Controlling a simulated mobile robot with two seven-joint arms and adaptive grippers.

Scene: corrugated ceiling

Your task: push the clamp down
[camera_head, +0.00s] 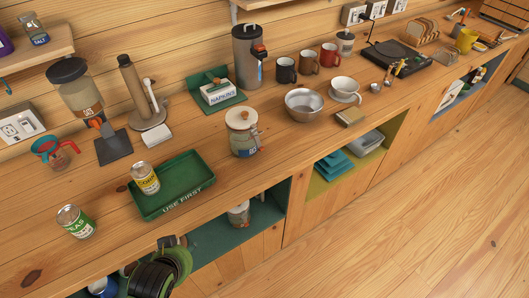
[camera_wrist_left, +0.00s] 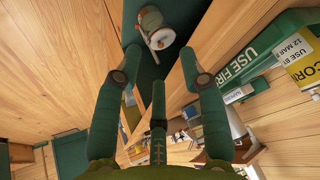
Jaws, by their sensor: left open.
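A pale canister (camera_head: 243,132) with a light lid and a brown clamp lever (camera_head: 254,131) stands upright on the counter right of the green tray. A similar jar (camera_head: 239,213) stands in the green open shelf compartment below.
The green "USE FIRST" tray (camera_head: 207,204) holds a yellow-labelled can (camera_head: 145,178); a green-labelled can (camera_head: 76,221) stands left of it. A metal bowl (camera_head: 304,104) stands farther right. The counter's front edge lies above the compartment. Bare counter lies before the bowl.

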